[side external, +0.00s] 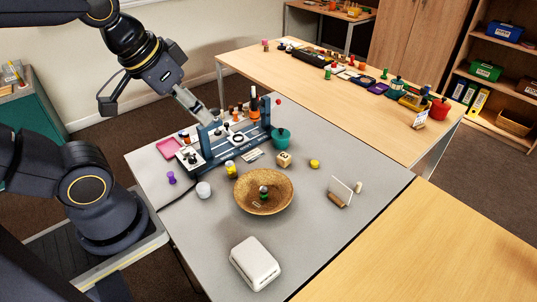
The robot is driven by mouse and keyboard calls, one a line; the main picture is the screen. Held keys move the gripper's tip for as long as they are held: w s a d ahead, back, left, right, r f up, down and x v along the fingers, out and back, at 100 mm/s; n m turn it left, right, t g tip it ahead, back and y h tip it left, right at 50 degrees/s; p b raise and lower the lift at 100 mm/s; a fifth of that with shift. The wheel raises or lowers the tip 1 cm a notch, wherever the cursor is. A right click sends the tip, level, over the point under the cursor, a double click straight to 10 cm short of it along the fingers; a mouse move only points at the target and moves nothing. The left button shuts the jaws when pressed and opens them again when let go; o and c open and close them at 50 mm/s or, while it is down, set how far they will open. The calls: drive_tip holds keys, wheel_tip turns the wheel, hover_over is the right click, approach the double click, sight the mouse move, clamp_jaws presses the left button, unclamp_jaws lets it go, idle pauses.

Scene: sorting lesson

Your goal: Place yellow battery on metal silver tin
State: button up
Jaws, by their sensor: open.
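A small yellow cylinder with a dark end, which looks like the yellow battery (231,169), stands on the grey table left of centre. A short, round, pale silver-white container, which looks like the metal silver tin (204,190), sits to its lower left, apart from it. Nothing shows on top of the tin.
A woven bowl (243,202) holding a small green item is right of the tin. A blue apparatus (225,140) stands behind the battery. A pink tray (169,148), purple piece (171,177), yellow disc (314,163) and white box (254,263) lie around.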

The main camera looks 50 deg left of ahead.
drive_tip(key=shift+s+d+r, duration=0.15)
drive_tip(key=shift+s+d, duration=0.1)
drive_tip(key=shift+s, duration=0.2)
